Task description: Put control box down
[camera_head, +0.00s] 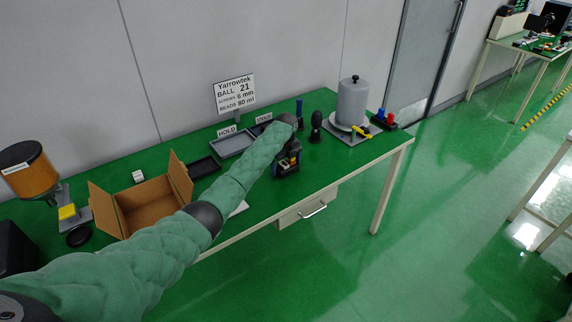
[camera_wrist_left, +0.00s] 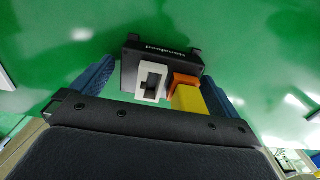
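The control box (camera_head: 287,165) is a small black box under the end of my left arm, by the front edge of the bench. In the left wrist view the control box (camera_wrist_left: 160,52) shows a white switch, an orange part and a yellow part. My left gripper (camera_wrist_left: 158,72) has its blue ribbed fingers on either side of the box and appears shut on it. In the head view the left gripper (camera_head: 290,147) is partly hidden by the wrist. I cannot tell whether the box touches the bench. My right gripper is not in view.
The green-topped bench (camera_head: 335,160) holds an open cardboard box (camera_head: 150,205), a grey tray (camera_head: 233,145), a black tray (camera_head: 203,167), a grey canister (camera_head: 352,101) and a sign (camera_head: 235,93). A hopper with orange contents (camera_head: 28,170) stands left. Bench top right of the control box is clear.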

